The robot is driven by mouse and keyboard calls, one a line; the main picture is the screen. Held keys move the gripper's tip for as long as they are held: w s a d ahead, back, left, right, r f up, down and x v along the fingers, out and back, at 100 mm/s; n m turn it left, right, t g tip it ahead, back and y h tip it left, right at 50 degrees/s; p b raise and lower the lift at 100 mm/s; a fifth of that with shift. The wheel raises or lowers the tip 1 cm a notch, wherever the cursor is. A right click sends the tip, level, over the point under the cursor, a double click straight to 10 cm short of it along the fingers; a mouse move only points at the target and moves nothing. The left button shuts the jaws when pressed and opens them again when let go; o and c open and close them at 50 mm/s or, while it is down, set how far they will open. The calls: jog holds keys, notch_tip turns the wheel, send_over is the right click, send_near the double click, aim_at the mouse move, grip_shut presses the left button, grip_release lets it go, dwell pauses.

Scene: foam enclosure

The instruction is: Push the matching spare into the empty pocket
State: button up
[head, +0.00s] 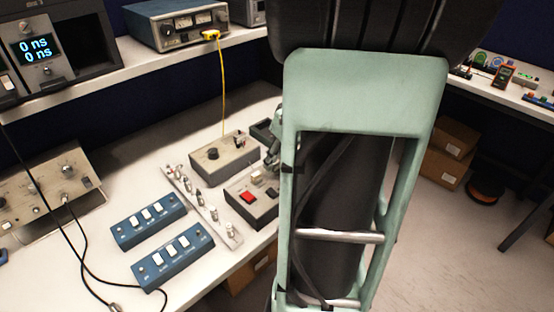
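A grey box with a dark top (250,205) stands on the white bench, partly hidden by my arm. Which part is the matching spare is not clear. My gripper (272,154) shows only as a grey sliver beside the arm, near the dark-topped box. Its fingertips are mostly hidden, so its opening and any contact cannot be told.
Two blue switch boxes, one farther (148,220) and one nearer (172,258), lie at the front left. A grey knobbed box (225,157) with a yellow cable (222,90) stands behind. A grey instrument (55,190) with black cables is at left. A shelf (150,65) overhangs the back.

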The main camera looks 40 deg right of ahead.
jog(key=v, duration=0.6)
jog(key=shift+a, duration=0.1)
